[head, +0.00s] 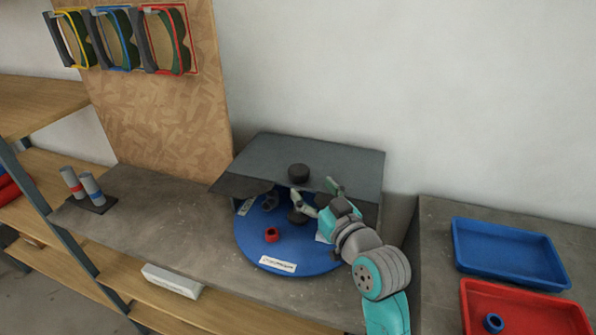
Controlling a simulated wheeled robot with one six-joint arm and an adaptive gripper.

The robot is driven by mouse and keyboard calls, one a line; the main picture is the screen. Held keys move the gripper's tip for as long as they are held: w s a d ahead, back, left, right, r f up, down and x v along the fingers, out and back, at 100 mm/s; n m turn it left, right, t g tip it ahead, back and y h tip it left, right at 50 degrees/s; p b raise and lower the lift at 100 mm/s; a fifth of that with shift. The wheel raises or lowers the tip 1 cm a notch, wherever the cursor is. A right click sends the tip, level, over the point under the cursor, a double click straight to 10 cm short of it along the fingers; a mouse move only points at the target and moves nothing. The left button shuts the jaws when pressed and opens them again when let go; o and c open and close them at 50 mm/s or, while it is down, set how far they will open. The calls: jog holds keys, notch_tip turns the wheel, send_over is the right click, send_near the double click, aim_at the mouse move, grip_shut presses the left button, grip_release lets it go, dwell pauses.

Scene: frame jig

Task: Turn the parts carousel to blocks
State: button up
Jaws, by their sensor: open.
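The parts carousel is a round blue disc (255,245) on the grey bench, partly under a dark grey cover (340,160). A white label (278,264) faces front on its rim; its print is too small to read surely. Another label (245,206) shows at the left rim, and part of one shows beside my arm. A red ring-shaped part (271,235) lies on the disc at front left. A dark round piece (297,217) is near the disc's middle. My gripper (318,194) is open and empty above the disc's back part, at the cover's front edge. My arm hides the disc's right side.
A blue tray (508,250) and a red tray (525,312) holding a blue ring (493,323) are at right. Two grey cylinders (83,185) stand at left.

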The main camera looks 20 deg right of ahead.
aim_at(303, 179)
jog(key=w, duration=0.5)
jog(key=w+a, duration=0.1)
jog(key=w, duration=0.1)
jog(key=shift+w+a, duration=0.1)
jog(key=shift+w, duration=0.15)
grip_shut()
